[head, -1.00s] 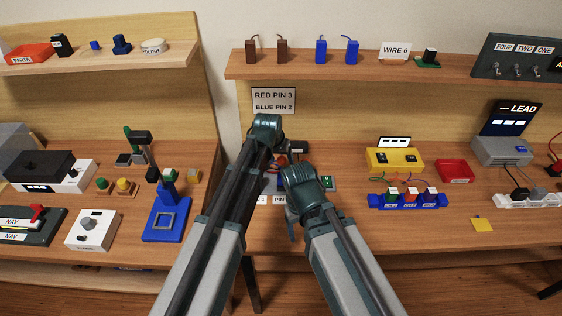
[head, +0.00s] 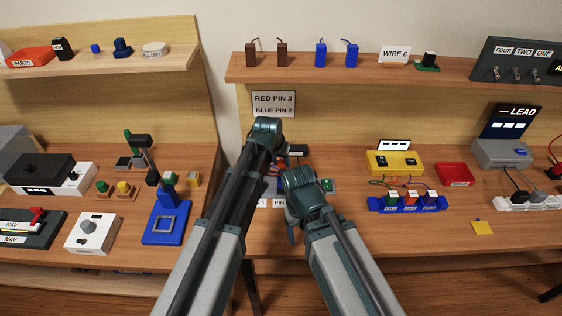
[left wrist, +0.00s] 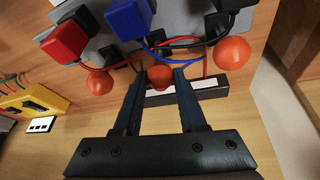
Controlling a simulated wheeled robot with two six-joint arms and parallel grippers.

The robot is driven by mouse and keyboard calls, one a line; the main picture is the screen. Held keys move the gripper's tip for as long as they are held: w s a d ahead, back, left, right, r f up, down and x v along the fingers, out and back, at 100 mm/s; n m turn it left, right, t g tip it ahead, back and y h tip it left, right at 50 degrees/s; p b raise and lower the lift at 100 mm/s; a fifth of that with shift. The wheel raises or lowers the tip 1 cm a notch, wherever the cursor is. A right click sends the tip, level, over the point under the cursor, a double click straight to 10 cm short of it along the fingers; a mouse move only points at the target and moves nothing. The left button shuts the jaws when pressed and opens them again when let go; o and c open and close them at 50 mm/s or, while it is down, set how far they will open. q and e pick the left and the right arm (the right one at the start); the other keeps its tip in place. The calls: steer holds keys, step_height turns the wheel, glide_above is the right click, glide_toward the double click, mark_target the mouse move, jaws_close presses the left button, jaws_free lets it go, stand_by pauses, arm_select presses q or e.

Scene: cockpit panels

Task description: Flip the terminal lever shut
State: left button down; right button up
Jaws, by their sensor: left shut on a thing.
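In the left wrist view, my left gripper (left wrist: 157,78) has its two dark fingers on either side of an orange-red ball knob (left wrist: 160,76), which I take as a terminal lever's knob. It is shut on this middle knob. Two like knobs stand at its left (left wrist: 99,82) and right (left wrist: 231,53). A red plug (left wrist: 66,41) and a blue plug (left wrist: 128,18) with wires sit on the grey terminal block behind them. In the head view my arms cover most of the terminal and the left fingertips.
A sign (head: 273,103) reads "RED PIN 3, BLUE PIN 2". A yellow box (head: 394,163), a blue block with colored plugs (head: 407,202) and a red tray (head: 455,173) stand to the right. Wires run close to the knobs in the left wrist view. The bench front right is mostly clear.

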stand_by(0.8)
arm_select(q)
steer(key=shift+s+f+t+b, duration=0.25)
steer(key=shift+s+t+b, duration=0.65)
steer(key=shift+s+b, duration=0.1)
arm_select(e)
step_height(320, 180, down, 2)
arm_select(q)
steer(key=shift+s+t+b, duration=0.1)
steer(key=shift+t+b, duration=0.2)
steer(key=shift+b, duration=0.05)
arm_select(e)
steer(key=shift+f, duration=0.3)
arm_select(q)
steer(key=shift+r+t, duration=0.15)
steer(key=shift+t, duration=0.15)
arm_select(e)
steer(key=shift+f, duration=0.15)
arm_select(q)
steer(key=shift+c, duration=2.3)
jaws_free()
steer(key=shift+r, duration=0.2)
